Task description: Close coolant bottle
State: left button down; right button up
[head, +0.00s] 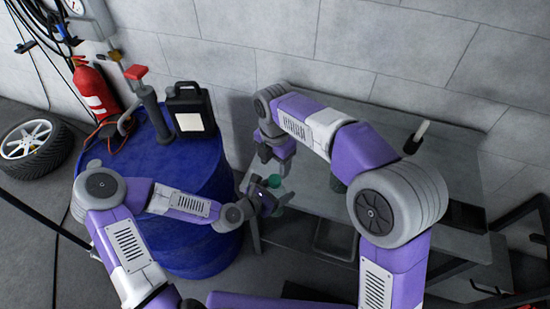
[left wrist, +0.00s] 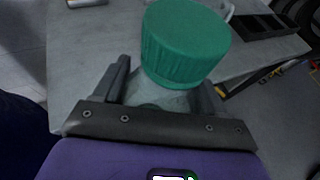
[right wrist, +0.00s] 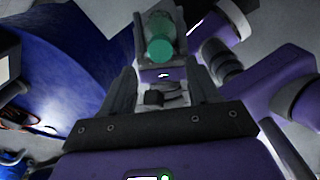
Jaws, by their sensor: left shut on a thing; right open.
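The coolant bottle is mostly hidden; a pale grey part (left wrist: 170,98) sits between the fingers of my left gripper (left wrist: 165,88) in the left wrist view. A ribbed green cap (left wrist: 185,45) shows above it; I cannot tell how tightly it sits. The cap also shows in the right wrist view (right wrist: 159,50) and, small, in the head view (head: 275,181). My left gripper (head: 264,194) is shut on the bottle by the table's near left corner. My right gripper (right wrist: 168,75) is open and empty, its fingers pointing toward the cap from a short distance.
A grey table (head: 330,195) stands against the wall on the right. A blue drum (head: 190,240) at left bears a black jug (head: 190,110) and a grey hand tool (head: 152,105). A red extinguisher (head: 95,90) and a wheel (head: 32,145) are farther left.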

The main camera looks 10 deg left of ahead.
aim_at(275, 179)
notch_tip(275, 179, down, 6)
jog(key=shift+f, duration=0.25)
jog(key=shift+c, duration=0.3)
